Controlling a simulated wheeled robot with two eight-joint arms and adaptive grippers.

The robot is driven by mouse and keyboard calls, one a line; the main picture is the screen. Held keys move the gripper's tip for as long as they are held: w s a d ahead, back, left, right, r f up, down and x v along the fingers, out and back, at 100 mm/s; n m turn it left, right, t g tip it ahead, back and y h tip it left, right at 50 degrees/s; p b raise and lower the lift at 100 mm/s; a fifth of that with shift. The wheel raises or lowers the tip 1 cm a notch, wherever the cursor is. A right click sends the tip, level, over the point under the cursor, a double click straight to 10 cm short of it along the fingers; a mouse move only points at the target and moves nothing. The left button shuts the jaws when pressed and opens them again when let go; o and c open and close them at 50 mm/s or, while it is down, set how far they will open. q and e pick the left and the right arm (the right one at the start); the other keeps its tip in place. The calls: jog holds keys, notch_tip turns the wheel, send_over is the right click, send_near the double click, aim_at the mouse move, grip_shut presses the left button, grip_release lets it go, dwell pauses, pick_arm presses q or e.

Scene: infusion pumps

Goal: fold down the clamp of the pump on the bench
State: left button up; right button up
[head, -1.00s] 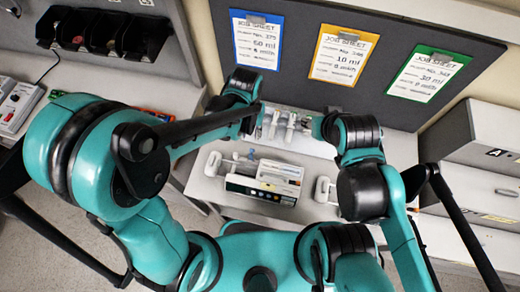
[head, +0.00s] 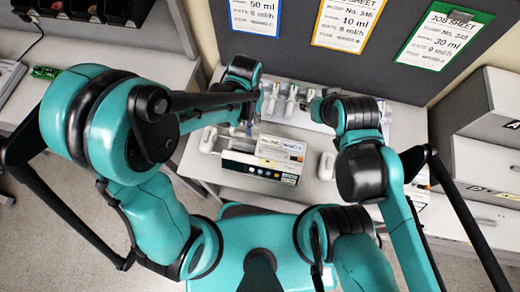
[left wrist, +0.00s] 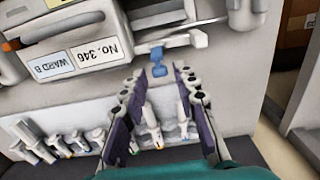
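The pump (head: 262,160) stands on the bench, a pale box with a dark front. In the left wrist view it shows at the upper left, upside down, with labels "No. 346" and "WARD B" (left wrist: 78,58). A small blue part (left wrist: 158,62), apparently the clamp, sticks out beside a pale bar (left wrist: 172,43). My left gripper (left wrist: 160,82) is open and empty, its fingertips close to the blue part; contact cannot be told. In the head view my left gripper (head: 260,103) is partly hidden, behind the pump. My right gripper (head: 314,103) is small there; its fingers are unclear.
Several syringes (left wrist: 55,145) stand in a pale rack at the back of the bench, some seen between my left fingers. White handles (head: 208,140) flank the pump. Job sheets (head: 345,22) hang on the dark board behind. Grey drawers (head: 490,110) stand at the right.

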dwell(0.4)
pick_arm(q)
jog(key=shift+f+b, duration=0.6)
dwell(0.4)
jog(key=c, duration=0.4)
jog(key=shift+c, duration=0.2)
